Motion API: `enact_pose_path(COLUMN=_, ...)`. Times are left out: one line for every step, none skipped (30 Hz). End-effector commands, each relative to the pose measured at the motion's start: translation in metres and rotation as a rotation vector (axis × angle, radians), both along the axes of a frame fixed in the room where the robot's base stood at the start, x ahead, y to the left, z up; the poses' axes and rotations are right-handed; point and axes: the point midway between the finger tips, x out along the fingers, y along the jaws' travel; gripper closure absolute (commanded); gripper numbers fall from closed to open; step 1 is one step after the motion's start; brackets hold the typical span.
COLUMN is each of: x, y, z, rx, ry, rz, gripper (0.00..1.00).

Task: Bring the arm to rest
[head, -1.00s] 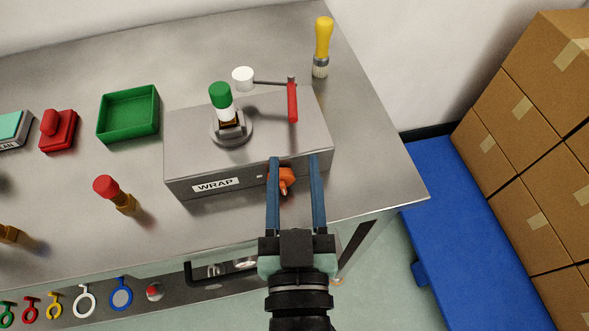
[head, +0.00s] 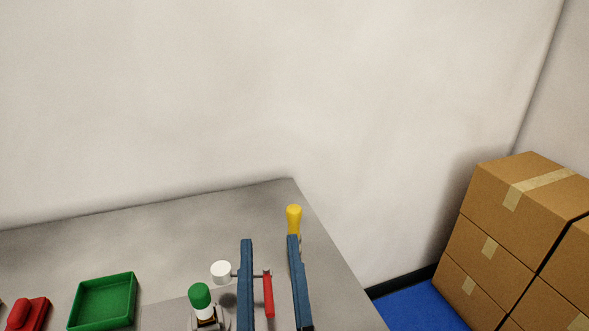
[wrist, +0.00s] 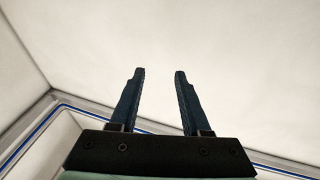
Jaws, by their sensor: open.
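My gripper (head: 269,240) is open, its two blue fingers apart with nothing between them. In the head view it shows in front of the right part of the metal table (head: 150,228), overlapping the red-handled lever in the picture. In the wrist view the gripper (wrist: 160,72) points at a blank pale surface, and no object is near the fingertips. The rest of my arm is out of the head view.
On the table are a green tray (head: 103,300), a red object (head: 27,313), a green-capped bottle (head: 201,298), a white knob (head: 221,271), a red lever handle (head: 268,296) and a yellow-handled brush (head: 293,219). Cardboard boxes (head: 480,245) stand right, beside a blue floor area (head: 425,308).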

Motion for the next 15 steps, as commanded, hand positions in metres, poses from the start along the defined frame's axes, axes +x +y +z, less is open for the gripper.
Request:
enact_pose_path(x=0.006, y=-0.001, z=0.044, rx=0.007, ry=-0.061, rz=-0.005, gripper=0.53)
enact_pose_path(x=0.009, y=-0.002, z=0.062, rx=0.008, ry=-0.088, rz=-0.010, gripper=0.53)
enact_pose_path(x=0.012, y=-0.003, z=0.087, rx=0.012, ry=-0.126, rz=-0.013, gripper=0.53)
enact_pose_path(x=0.013, y=-0.004, z=0.106, rx=0.014, ry=-0.154, rz=-0.018, gripper=0.53)
enact_pose_path(x=0.014, y=-0.005, z=0.125, rx=0.017, ry=-0.183, rz=-0.022, gripper=0.53)
enact_pose_path(x=0.014, y=-0.006, z=0.150, rx=0.021, ry=-0.220, rz=-0.029, gripper=0.53)
enact_pose_path(x=0.014, y=-0.008, z=0.169, rx=0.025, ry=-0.249, rz=-0.034, gripper=0.53)
enact_pose_path(x=0.013, y=-0.009, z=0.187, rx=0.028, ry=-0.276, rz=-0.038, gripper=0.53)
enact_pose_path(x=0.010, y=-0.011, z=0.212, rx=0.032, ry=-0.314, rz=-0.045, gripper=0.53)
enact_pose_path(x=0.008, y=-0.012, z=0.230, rx=0.036, ry=-0.341, rz=-0.050, gripper=0.53)
enact_pose_path(x=0.006, y=-0.014, z=0.248, rx=0.040, ry=-0.367, rz=-0.054, gripper=0.53)
enact_pose_path(x=0.002, y=-0.015, z=0.269, rx=0.044, ry=-0.400, rz=-0.060, gripper=0.53)
enact_pose_path(x=-0.001, y=-0.017, z=0.284, rx=0.048, ry=-0.423, rz=-0.064, gripper=0.53)
enact_pose_path(x=-0.005, y=-0.018, z=0.298, rx=0.052, ry=-0.445, rz=-0.067, gripper=0.53)
enact_pose_path(x=-0.009, y=-0.019, z=0.314, rx=0.056, ry=-0.469, rz=-0.072, gripper=0.53)
